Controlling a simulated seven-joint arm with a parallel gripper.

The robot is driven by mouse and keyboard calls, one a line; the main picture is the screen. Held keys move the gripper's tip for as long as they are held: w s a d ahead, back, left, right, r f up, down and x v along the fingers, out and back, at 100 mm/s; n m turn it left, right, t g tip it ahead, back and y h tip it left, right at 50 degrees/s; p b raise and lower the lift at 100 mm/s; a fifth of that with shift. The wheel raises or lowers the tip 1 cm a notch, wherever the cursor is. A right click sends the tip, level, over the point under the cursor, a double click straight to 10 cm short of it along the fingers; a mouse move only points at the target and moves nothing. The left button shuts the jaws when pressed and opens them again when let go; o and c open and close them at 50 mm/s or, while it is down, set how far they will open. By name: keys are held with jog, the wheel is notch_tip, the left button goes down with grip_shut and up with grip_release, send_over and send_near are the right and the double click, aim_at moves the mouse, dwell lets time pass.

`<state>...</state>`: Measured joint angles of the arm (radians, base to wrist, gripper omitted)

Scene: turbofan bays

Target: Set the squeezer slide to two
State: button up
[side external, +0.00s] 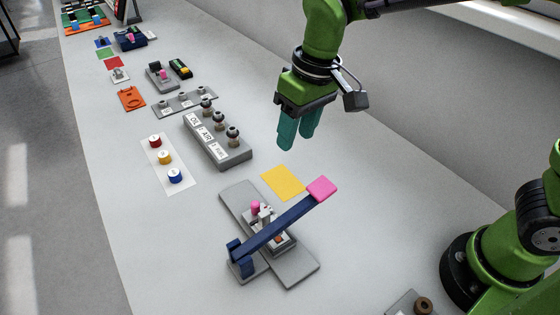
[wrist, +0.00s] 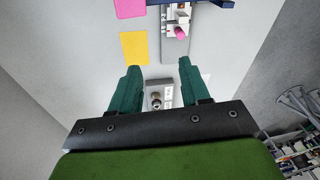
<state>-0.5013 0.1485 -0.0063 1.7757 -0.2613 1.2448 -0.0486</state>
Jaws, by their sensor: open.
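The squeezer is a grey cross-shaped base (side external: 297,266) with a dark blue lever (side external: 280,225) above it, ending in a pink pad (side external: 321,189). A small slide with a pink knob (side external: 255,206) sits on the base beside the lever. In the wrist view the pink knob (wrist: 181,33) shows at the top, next to small marks too blurred to read surely, with the pink pad (wrist: 129,8) to its left. My gripper (side external: 298,138) is open and empty, with green fingers pointing down, above and beyond the squeezer. Its fingers (wrist: 159,68) touch nothing.
A yellow square (side external: 283,182) lies beside the squeezer. A grey block with several black knobs (side external: 230,157) stands left of my gripper, near a white strip with red, yellow and blue buttons (side external: 182,187). More devices line the far table. The table right of the squeezer is mostly clear.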

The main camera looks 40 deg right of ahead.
jog(key=n+g+h, duration=0.1)
send_over(255, 203)
jog(key=s+d, duration=0.1)
notch_tip(255, 203, down, 2)
jog(key=shift+w+a, duration=0.5)
jog(key=shift+h, duration=0.3)
notch_tip(255, 203, down, 15)
jog(key=shift+f, duration=0.15)
grip_shut()
